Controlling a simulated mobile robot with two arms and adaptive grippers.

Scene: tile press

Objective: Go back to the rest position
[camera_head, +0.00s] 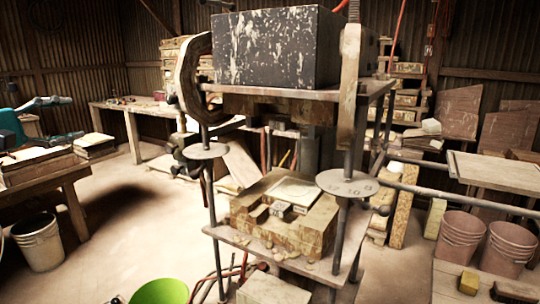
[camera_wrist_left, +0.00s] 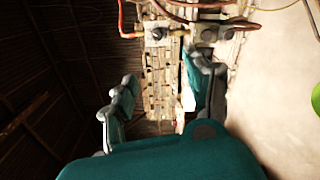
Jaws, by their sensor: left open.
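My left gripper (camera_head: 74,118) is at the left edge, teal with grey fingers. It is open, with nothing between its fingers, and appears above the left workbench with stacked items. In the left wrist view my left gripper (camera_wrist_left: 160,82) shows its two fingers spread apart with an empty gap. The tile press (camera_head: 345,100) stands in the middle, with a big dark paint-worn block on its top plate. A mold (camera_head: 315,228) with a pale tile-like piece (camera_head: 292,190) in it sits on the lower plate. My right gripper does not show.
A left workbench (camera_head: 40,176) holds stacked boards, with a white bucket (camera_head: 38,243) below. A green bowl (camera_head: 160,291) lies at the bottom. Pink buckets (camera_head: 459,236) stand at right, near a table with a yellow sponge (camera_head: 469,283) and a brush (camera_head: 515,292). Floor between bench and press is clear.

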